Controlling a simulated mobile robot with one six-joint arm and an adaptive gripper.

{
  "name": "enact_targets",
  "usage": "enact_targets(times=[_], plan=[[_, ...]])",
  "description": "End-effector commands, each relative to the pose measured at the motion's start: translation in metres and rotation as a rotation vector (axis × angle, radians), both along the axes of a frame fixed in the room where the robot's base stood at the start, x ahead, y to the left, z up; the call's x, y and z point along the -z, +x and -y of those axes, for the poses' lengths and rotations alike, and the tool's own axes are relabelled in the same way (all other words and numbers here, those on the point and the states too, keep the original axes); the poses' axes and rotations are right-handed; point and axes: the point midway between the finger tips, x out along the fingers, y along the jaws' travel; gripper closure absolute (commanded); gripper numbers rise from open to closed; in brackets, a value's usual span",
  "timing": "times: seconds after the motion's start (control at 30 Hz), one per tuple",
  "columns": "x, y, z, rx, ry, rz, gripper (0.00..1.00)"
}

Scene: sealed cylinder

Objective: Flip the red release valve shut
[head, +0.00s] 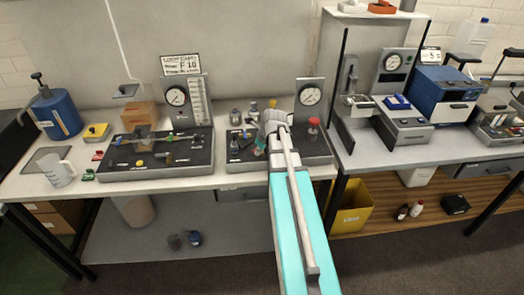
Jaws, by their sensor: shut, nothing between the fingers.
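My arm reaches forward from the bottom of the head view to the dark apparatus board (236,157) on the middle of the bench. My gripper (262,145) is at the arm's far end, low over this board, small and partly covered by my wrist. It looks shut and empty. A pressure gauge (310,96) on a grey plate stands at the board's back right. A red-topped part (313,123) stands right of my wrist, apart from it. I cannot tell whether it is the release valve. No valve lever position is readable.
Left is another board (120,174) with a gauge (177,97) and a card. A jug (58,170), a yellow box (96,132) and a blue vessel (56,115) stand farther left. Right, past a bench gap, are a gauge stand (393,63) and a blue box (445,95).

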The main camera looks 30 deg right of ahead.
Motion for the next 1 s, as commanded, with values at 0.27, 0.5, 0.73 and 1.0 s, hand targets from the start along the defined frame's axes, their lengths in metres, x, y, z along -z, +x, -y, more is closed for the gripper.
enact_targets(times=[0.27,0.5,0.73,1.0], plan=[[0.000,0.001,0.004,0.001,0.000,0.000,1.00],[0.000,0.003,0.012,0.002,0.001,0.000,1.00],[0.000,0.003,0.017,0.002,0.001,0.000,1.00],[0.000,0.003,0.017,0.002,0.000,0.000,1.00]])
